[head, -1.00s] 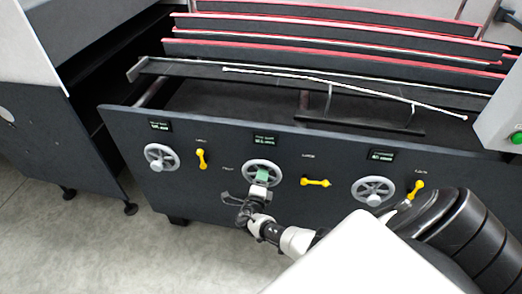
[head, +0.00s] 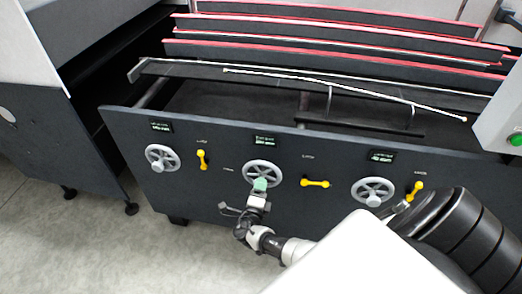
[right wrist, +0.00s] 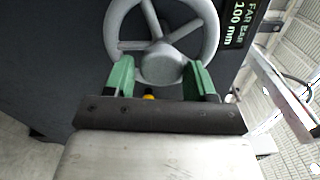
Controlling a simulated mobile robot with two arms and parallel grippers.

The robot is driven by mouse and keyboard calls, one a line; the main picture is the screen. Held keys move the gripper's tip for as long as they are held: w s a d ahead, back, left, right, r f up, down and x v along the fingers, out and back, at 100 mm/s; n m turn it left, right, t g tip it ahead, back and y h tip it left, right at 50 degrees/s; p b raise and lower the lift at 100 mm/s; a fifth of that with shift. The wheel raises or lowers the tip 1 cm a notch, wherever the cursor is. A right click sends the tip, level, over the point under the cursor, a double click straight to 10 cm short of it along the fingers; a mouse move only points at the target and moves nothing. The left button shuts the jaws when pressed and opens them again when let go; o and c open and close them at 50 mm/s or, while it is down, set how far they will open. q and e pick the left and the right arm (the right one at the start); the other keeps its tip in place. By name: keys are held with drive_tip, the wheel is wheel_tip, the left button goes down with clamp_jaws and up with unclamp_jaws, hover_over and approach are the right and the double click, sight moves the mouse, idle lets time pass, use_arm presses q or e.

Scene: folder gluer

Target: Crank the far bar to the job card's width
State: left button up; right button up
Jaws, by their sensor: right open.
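The far bar's grey handwheel (head: 263,172) is the middle one on the dark front panel. It also shows in the right wrist view (right wrist: 207,35), with a round grey knob (right wrist: 162,62) in front of its spokes. The display (right wrist: 240,22) beside it appears to read FAR BAR 100 mm. My right gripper (head: 260,184) is at the wheel's lower edge. In the right wrist view its green fingers (right wrist: 160,78) are open, one on each side of the knob; I cannot tell whether they touch it. My left gripper and the job card are not in view.
A left handwheel (head: 162,157) and a right handwheel (head: 373,191) flank it. Yellow levers stand at left (head: 202,160), middle (head: 315,183) and right (head: 415,191); the middle one lies sideways. Red-edged rails (head: 330,50) run behind the panel. Floor (head: 110,255) is clear at lower left.

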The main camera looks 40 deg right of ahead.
drive_tip(key=v, duration=0.7)
drive_tip(key=shift+s, duration=0.1)
drive_tip(key=s+f+m+g+y, duration=0.75)
drive_tip(key=s+f+m, duration=0.75)
drive_tip(key=s+f, duration=0.4)
drive_tip(key=s+a+f+m+g+y, duration=0.1)
drive_tip(key=s+a+f+m+y, duration=0.1)
drive_tip(key=s+m, duration=0.4)
drive_tip(key=s+a+f+m+g+y, duration=0.1)
drive_tip(key=s+a+f+m+y, duration=0.1)
drive_tip(key=s+m, duration=0.4)
drive_tip(key=s+a+f+m+g+y, duration=0.1)
drive_tip(key=s+a+f+m+y, duration=0.1)
drive_tip(key=s+f+m, duration=0.2)
drive_tip(key=s+m, duration=0.3)
drive_tip(key=m, duration=0.5)
drive_tip(key=shift+a+f+m, duration=0.3)
drive_tip(key=shift+f+m, duration=0.05)
drive_tip(key=shift+m, duration=0.05)
drive_tip(key=shift+s, duration=0.1)
drive_tip(key=shift+c, duration=0.5)
